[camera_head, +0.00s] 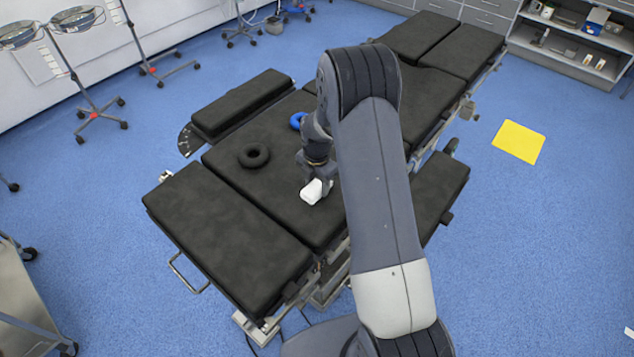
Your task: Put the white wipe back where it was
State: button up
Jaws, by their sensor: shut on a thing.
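The white wipe (314,192) is a small white block-like thing over the near part of the black operating table (222,206). My gripper (317,178) is shut on it from above. The arm comes down from the right and hides part of the table behind it. The fingertips are small and dark, partly covered by the wrist. I cannot tell whether the wipe touches the table pad or hangs just above it.
A black ring (254,155) lies on the pad to the left of my gripper. A blue ring (298,120) lies behind the wrist, partly hidden. A yellow square (519,141) is on the blue floor at right. The pad's near end is clear.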

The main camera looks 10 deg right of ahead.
aim_at(317, 185)
jog(key=shift+f, duration=0.3)
jog(key=o, duration=1)
notch_tip(317, 185, up, 12)
jog(key=shift+r+b, duration=0.15)
jog(key=shift+b, duration=0.6)
jog(key=shift+o, duration=0.4)
